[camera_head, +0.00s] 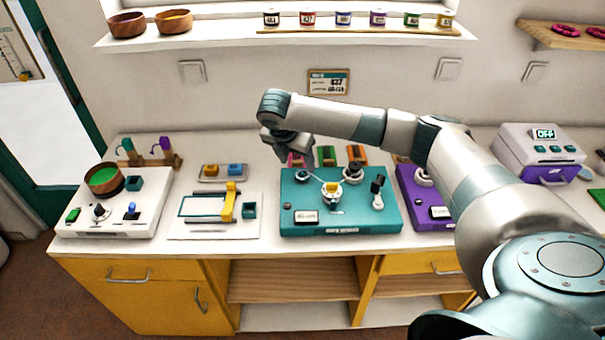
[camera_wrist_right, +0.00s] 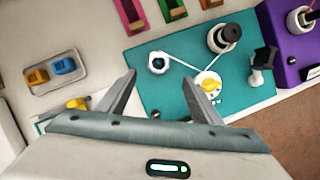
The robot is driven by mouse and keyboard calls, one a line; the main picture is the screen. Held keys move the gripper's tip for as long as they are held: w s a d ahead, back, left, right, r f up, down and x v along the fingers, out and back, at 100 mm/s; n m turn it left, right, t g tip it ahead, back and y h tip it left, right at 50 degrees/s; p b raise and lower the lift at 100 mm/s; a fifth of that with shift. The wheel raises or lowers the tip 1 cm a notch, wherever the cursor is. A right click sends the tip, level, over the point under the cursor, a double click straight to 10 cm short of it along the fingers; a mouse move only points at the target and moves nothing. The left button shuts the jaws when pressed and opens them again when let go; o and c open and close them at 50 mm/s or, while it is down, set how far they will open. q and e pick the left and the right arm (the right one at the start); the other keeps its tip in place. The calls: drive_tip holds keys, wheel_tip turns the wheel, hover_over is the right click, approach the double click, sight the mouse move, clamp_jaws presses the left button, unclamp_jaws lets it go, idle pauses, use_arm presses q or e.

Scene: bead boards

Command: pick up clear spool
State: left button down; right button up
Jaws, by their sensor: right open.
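A teal board (camera_head: 300,215) lies on the bench and also shows in the wrist view (camera_wrist_right: 160,98). A small round spool-like piece with a pale rim and dark middle (camera_wrist_right: 158,62) sits at its back left corner, and shows in the head view (camera_head: 303,175). I take it for the clear spool, but cannot be sure. A thin pale thread runs from it. My right gripper (camera_head: 308,158) is above that corner. In the wrist view the open, empty fingers (camera_wrist_right: 158,76) are on either side of the piece in the picture, apart from it. My left gripper is not in view.
On the board stand a yellow-topped knob (camera_wrist_right: 208,83), a black-topped post (camera_wrist_right: 228,35) and a dark lever (camera_head: 377,190). A purple board (camera_head: 412,190) is at right.

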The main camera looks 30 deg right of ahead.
sight(302, 174)
drive_tip(key=shift+p+x, duration=0.3)
drive_tip(key=shift+x, duration=1.45)
drive_tip(key=shift+w+d+f+p, duration=0.3)
drive_tip(key=shift+d+f+p, duration=0.1)
drive_tip(key=shift+f+p, duration=0.25)
drive_tip(key=shift+p+x, duration=0.6)
drive_tip(key=shift+x, duration=1.2)
drive_tip(key=shift+w, duration=0.15)
drive_tip(key=shift+c, duration=0.3)
drive_tip(key=c, duration=1)
